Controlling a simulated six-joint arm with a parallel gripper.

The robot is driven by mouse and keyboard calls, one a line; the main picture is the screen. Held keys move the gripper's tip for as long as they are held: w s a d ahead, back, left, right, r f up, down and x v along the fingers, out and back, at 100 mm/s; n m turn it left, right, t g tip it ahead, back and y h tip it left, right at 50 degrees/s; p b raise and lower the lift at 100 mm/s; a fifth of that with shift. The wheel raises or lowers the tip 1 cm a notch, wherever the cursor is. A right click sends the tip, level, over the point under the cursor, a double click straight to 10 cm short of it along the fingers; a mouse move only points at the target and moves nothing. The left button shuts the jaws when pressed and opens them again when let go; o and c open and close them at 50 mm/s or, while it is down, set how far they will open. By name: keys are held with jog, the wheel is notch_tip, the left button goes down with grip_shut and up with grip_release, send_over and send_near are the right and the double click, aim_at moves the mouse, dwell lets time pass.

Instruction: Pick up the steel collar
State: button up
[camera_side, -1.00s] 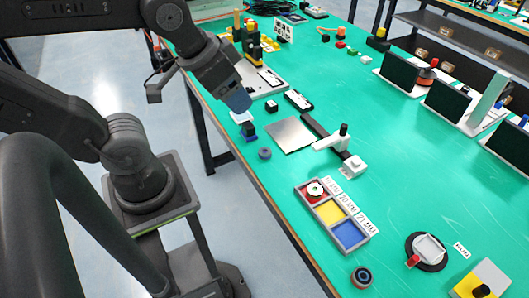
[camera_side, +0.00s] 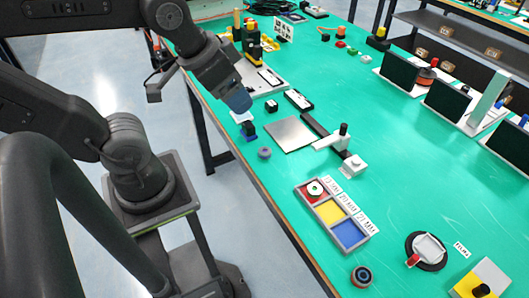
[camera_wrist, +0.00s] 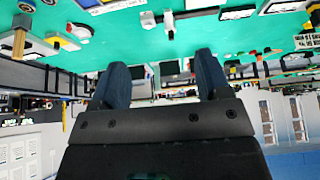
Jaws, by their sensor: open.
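A small grey ring (camera_side: 264,153) lies flat on the green bench near its left edge in the side view; it looks like the steel collar, though I cannot be sure. A pale ring (camera_side: 315,188) sits in the red compartment of a sorting tray (camera_side: 334,238). My gripper (camera_side: 240,104), with blue fingers, is above the bench edge, up and left of the grey ring and apart from it. In the wrist view my gripper (camera_wrist: 162,62) has its two fingers spread with nothing between them. I cannot pick out the grey ring in the wrist view.
A metal plate (camera_side: 290,135) and a black-and-white clamp fixture (camera_side: 335,138) lie to the right. A dark ring-shaped part (camera_side: 361,277) is near the front edge.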

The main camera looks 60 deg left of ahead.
jog(key=n+g, duration=0.6)
jog(key=n, duration=1.2)
send_over(265, 150)
notch_tip(265, 150, down, 16)
notch_tip(265, 150, down, 8)
jog(key=shift+w+f, duration=0.15)
jog(key=shift+f, duration=0.05)
jog(key=shift+s+f, duration=0.2)
jog(key=shift+f, duration=2.4)
jog(key=shift+c, duration=0.4)
jog(key=c, duration=1)
